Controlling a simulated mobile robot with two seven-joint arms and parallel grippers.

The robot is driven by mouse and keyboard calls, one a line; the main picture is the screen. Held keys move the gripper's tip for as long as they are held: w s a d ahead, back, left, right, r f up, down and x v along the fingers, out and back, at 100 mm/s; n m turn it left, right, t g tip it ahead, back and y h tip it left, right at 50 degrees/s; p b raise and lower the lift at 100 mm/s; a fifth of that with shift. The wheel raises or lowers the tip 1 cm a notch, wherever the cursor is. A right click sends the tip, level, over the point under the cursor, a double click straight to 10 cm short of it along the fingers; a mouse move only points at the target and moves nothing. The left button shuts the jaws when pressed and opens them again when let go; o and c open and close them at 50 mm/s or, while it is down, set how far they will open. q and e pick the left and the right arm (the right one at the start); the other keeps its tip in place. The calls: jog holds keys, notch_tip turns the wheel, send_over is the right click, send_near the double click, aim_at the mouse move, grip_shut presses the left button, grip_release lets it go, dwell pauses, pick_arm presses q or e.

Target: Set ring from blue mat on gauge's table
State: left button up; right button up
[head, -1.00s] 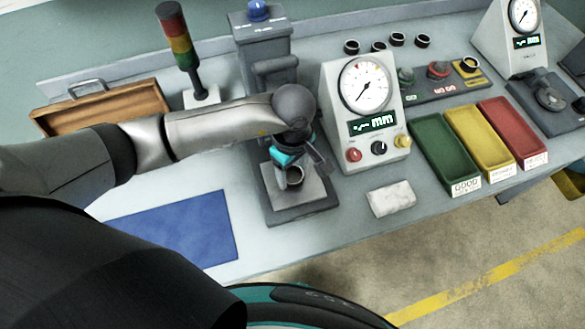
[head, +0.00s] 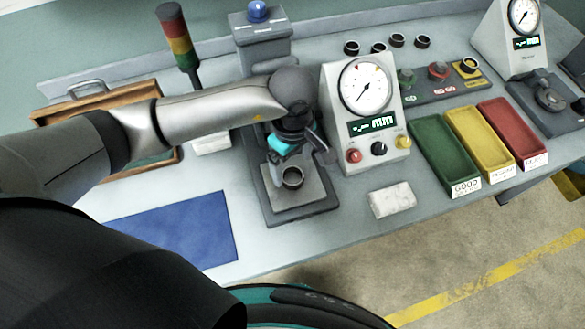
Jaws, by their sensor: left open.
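The dark ring (head: 292,178) stands on the light plate of the gauge's table (head: 318,196), below the gauge's column (head: 262,50). My left gripper (head: 292,158) is just above and behind the ring, open, and appears clear of it; its fingertips are partly hidden by its own wrist. The blue mat (head: 180,228) at the left front is bare where it shows; my arm covers its near left part. My right gripper is not in the head view.
A dial readout box (head: 363,120) stands close right of the gauge. A white cloth (head: 391,200) lies in front of it. Green (head: 444,155), yellow and red trays are at the right. A signal lamp (head: 178,42) and wooden case (head: 105,105) stand at the back left.

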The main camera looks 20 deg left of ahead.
pick_arm(q)
notch_tip(320, 180, up, 8)
jog(key=shift+r, duration=0.2)
dwell(0.3)
jog(key=shift+s+d, duration=0.1)
